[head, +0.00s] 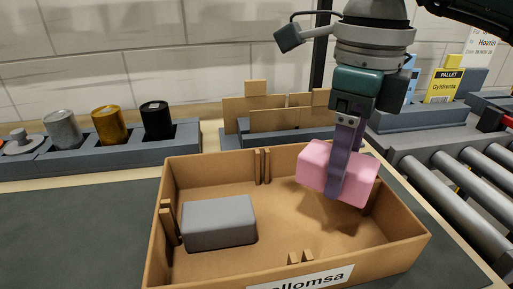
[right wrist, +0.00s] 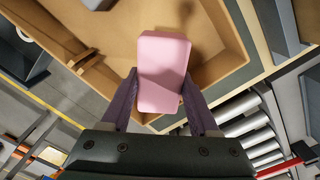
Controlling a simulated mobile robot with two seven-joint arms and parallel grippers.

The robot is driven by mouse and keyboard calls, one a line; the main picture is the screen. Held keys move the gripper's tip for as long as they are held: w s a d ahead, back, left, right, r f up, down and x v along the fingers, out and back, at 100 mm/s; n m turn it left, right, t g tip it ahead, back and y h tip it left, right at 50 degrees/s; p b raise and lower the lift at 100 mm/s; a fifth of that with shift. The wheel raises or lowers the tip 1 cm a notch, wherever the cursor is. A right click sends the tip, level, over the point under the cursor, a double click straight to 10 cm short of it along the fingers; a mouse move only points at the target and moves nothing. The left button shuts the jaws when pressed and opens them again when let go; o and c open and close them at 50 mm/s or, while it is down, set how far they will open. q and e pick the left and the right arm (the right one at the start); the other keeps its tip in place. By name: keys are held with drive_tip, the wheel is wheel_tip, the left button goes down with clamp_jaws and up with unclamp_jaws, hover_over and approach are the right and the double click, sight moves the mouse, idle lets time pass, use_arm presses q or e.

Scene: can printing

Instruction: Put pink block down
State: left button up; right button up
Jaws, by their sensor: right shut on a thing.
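A pink block (head: 322,170) is held by my right gripper (head: 338,190) over the right part of an open cardboard box (head: 290,238). The block also shows between the fingers in the right wrist view (right wrist: 163,75). The fingers press on its sides, and the gripper points down. I cannot tell whether the block touches the box floor. A grey block (head: 219,222) lies in the left part of the box. My left gripper is not in view.
Silver, gold and black cans (head: 157,119) stand in a grey rack at the back left. Cardboard pieces (head: 270,114) stand behind the box. A roller conveyor (head: 450,190) runs on the right. The box floor between the two blocks is clear.

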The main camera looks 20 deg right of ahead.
sight(330, 218)
drive_tip(key=shift+f, duration=2.95)
drive_tip(key=shift+f+b, duration=0.2)
drive_tip(key=shift+b, duration=0.15)
drive_tip(key=o, duration=1.3)
wheel_tip(330, 218, up, 12)
drive_tip(key=shift+r+p, duration=0.25)
drive_tip(key=shift+p, duration=0.1)
